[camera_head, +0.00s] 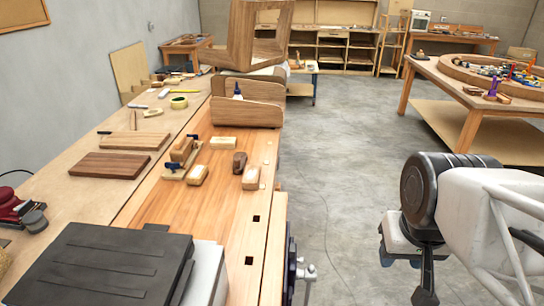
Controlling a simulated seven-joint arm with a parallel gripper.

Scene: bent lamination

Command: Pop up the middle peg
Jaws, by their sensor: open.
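A row of small square spots runs along the right side of the workbench top (205,215). Two are dark, a nearer one (249,261) and a farther one (256,218). Beyond them is a small light spot (262,186) that looks like a peg top. I cannot tell which of these is the middle peg, or whether any stands raised. My gripper (425,294) hangs over the floor at the right, well clear of the bench. It is seen small and partly hidden by my arm. It is open, with nothing visible in it.
Wooden blocks (223,143) and a hand plane (181,155) sit mid-bench. A curved wooden piece (247,100) stands at its far end. A black-topped case (105,265) covers the near left. A vise (300,272) sticks out at the front edge. Open floor separates bench and arm.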

